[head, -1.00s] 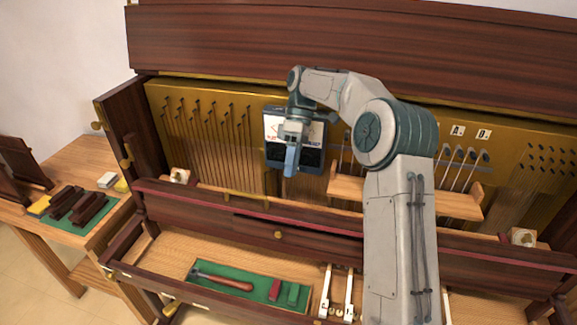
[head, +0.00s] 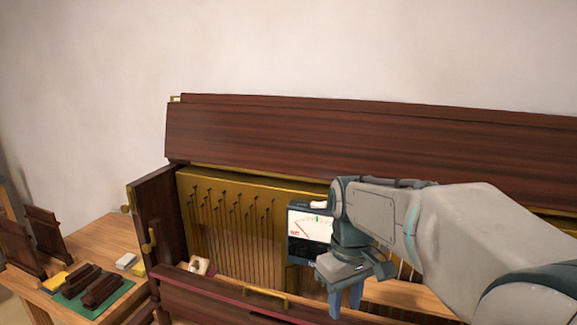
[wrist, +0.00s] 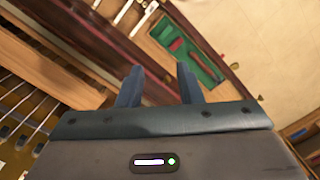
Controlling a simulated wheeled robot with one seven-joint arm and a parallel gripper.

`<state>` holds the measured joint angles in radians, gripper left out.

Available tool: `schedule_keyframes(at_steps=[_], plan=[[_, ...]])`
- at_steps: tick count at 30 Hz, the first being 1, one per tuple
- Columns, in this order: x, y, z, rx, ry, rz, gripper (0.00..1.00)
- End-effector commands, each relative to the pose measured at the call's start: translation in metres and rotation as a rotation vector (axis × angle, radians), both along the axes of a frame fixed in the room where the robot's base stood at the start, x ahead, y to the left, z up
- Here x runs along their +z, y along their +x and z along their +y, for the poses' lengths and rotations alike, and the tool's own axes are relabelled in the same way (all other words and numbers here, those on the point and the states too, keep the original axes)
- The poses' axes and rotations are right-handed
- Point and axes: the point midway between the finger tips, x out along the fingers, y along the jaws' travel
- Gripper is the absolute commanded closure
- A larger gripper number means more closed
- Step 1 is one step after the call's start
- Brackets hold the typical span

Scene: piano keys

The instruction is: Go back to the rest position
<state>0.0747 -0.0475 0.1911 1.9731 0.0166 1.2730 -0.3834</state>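My gripper (head: 346,303) hangs with its fingers pointing down in front of the upright piano (head: 360,140), at the lower middle of the head view. In the wrist view, the two blue-grey fingers (wrist: 158,82) stand apart with nothing between them. The gripper is open and empty. My arm reaches in from the right and hides the piano's right part. A meter (head: 308,226) with a white dial sits just left of and behind my gripper, partly covered by it.
A side table at left holds dark blocks on a green mat (head: 121,290). A wooden shelf (head: 410,297) lies behind the gripper to the right. In the wrist view, a green-lined tray (wrist: 203,68) with a red-handled tool lies beyond the fingers. Open floor shows at upper right.

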Motion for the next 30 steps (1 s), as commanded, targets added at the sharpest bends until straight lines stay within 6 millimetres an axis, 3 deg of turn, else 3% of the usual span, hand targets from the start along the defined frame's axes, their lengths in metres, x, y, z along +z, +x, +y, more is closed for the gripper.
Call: schedule_keyframes(at_steps=[9,15,21,30], plan=[[-0.013,-0.073,-0.030,-0.284,-0.002,-0.207,0.67],[-0.030,-0.105,-0.041,-0.424,0.033,-0.302,0.67],[-0.038,-0.118,-0.044,-0.482,0.056,-0.339,0.67],[-0.039,-0.118,-0.044,-0.486,0.056,-0.341,0.67]])
